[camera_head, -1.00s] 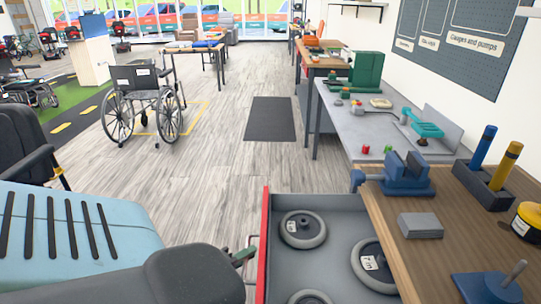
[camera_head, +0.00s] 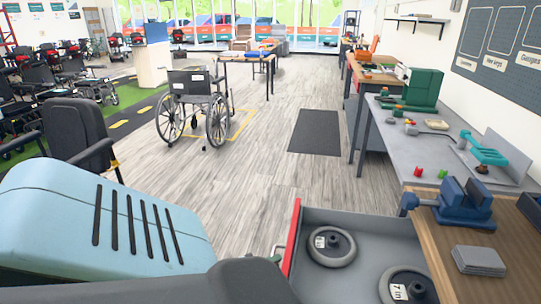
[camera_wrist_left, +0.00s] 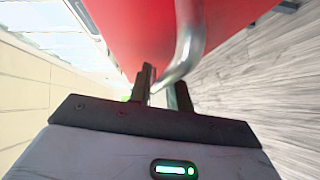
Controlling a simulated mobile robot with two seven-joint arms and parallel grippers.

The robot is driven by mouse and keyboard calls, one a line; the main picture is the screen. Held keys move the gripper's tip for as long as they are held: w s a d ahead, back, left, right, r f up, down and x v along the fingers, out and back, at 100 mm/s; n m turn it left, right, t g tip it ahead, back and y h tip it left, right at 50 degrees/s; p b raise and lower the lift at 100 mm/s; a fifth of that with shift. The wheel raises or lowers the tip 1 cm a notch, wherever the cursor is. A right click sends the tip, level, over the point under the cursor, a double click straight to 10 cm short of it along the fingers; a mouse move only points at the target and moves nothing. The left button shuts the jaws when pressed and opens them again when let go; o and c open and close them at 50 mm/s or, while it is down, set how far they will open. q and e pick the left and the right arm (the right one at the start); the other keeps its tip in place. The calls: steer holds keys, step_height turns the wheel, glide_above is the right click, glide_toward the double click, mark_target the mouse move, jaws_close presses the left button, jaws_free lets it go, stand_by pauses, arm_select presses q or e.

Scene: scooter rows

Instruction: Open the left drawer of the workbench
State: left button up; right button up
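The workbench (camera_head: 440,262) stands at the right with its left drawer pulled out. The drawer has grey walls and a red front (camera_head: 292,236). Wheels lie inside it, one (camera_head: 331,246) near the front and one (camera_head: 408,288) cut by the lower edge. My left gripper (camera_head: 276,258) is at the drawer front, mostly hidden behind my own arm. In the left wrist view, its two dark fingers (camera_wrist_left: 163,90) are closed around the silver bar handle (camera_wrist_left: 190,42), against the red front (camera_wrist_left: 125,30). My right gripper does not show.
A blue vise (camera_head: 465,208) and a grey block (camera_head: 478,261) are on the benchtop. A grey table (camera_head: 437,150) stands behind it. A wheelchair (camera_head: 195,108) and a black chair (camera_head: 77,135) are at the left. Open floor and a dark mat (camera_head: 315,131) lie ahead.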

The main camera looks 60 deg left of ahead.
arm_select(q)
steer(key=s+r, duration=0.1)
steer(key=s, duration=0.6)
steer(key=shift+s+d+b, duration=0.3)
steer(key=shift+s+d, duration=0.05)
steer(key=shift+r, duration=0.1)
stand_by(0.3)
